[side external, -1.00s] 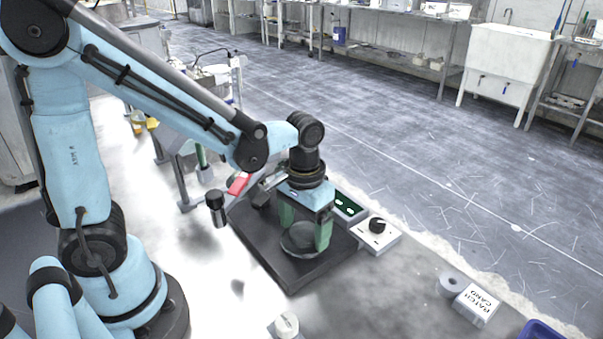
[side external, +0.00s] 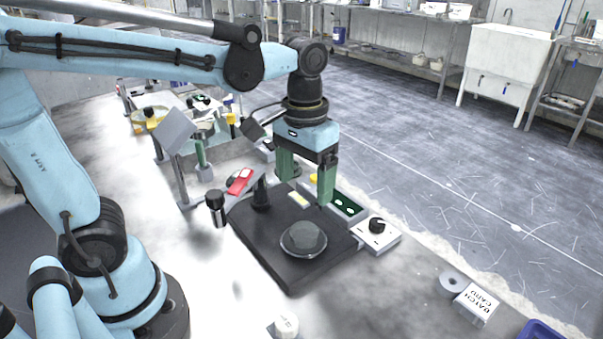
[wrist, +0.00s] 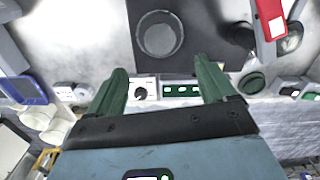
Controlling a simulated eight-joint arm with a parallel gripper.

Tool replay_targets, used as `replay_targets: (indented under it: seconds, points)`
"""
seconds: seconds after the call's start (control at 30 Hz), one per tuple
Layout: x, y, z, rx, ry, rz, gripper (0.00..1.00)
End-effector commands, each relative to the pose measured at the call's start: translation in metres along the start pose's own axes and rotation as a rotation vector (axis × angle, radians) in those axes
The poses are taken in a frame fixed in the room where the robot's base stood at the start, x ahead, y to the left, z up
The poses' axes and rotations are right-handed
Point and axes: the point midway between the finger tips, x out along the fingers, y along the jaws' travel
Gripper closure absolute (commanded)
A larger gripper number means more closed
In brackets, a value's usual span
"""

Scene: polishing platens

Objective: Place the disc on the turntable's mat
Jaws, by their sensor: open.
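A dark grey round disc (side external: 303,237) lies flat on the small round turntable (side external: 303,255) on the black base plate (side external: 270,262). In the wrist view the disc (wrist: 159,38) sits inside a round rim, close to centred. My gripper (side external: 306,192) is open and empty, above and behind the turntable in the side view. Its green fingers (wrist: 162,72) point down, spread wide and apart from the disc.
A white box with a black knob (side external: 377,232) and a green-topped panel (side external: 347,206) line the plate's right edge. A batch card block (side external: 477,304) lies at the right.

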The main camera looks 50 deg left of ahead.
Motion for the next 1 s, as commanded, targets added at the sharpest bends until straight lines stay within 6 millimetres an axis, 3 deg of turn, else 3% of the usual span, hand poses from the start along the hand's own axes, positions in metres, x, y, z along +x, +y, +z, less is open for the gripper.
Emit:
replay_targets:
  seconds: [0.27,0.7,1.0]
  points:
    - [-0.013,-0.002,0.002,0.005,0.022,0.006,0.16]
    - [0.017,-0.036,0.014,0.121,0.497,0.059,0.16]
    - [0.023,-0.043,0.015,0.153,0.622,0.048,0.16]
